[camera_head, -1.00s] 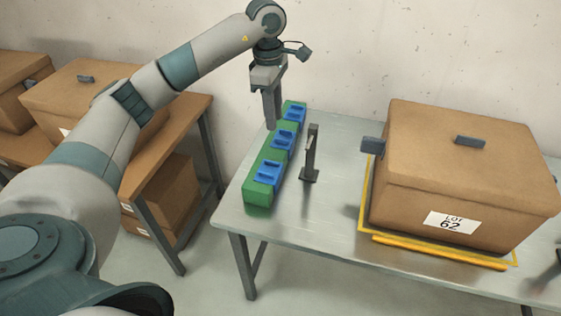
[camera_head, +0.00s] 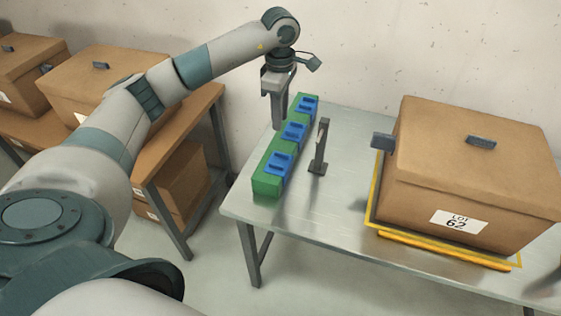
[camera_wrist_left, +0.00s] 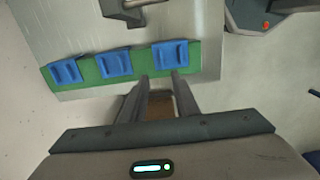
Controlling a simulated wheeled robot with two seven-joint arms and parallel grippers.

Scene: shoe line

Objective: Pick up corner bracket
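Several blue brackets sit in a row on a green bar on the table: a near one (camera_head: 279,163), a middle one (camera_head: 293,132) and a far one (camera_head: 306,104). They also show in the left wrist view, with one (camera_wrist_left: 170,55) just ahead of the fingertips. The green bar (camera_head: 266,184) lies along the table's left edge. My left gripper (camera_head: 278,116) points down above the bar's left side, near the middle and far brackets. Its two fingers (camera_wrist_left: 160,82) are apart with nothing between them. My right gripper cannot be made out.
A dark upright post on a foot (camera_head: 319,150) stands just right of the bar. A large lidded box labelled LOT 62 (camera_head: 465,180) fills the table's right side, inside yellow edging. More boxes (camera_head: 105,80) stand on a brown bench at left.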

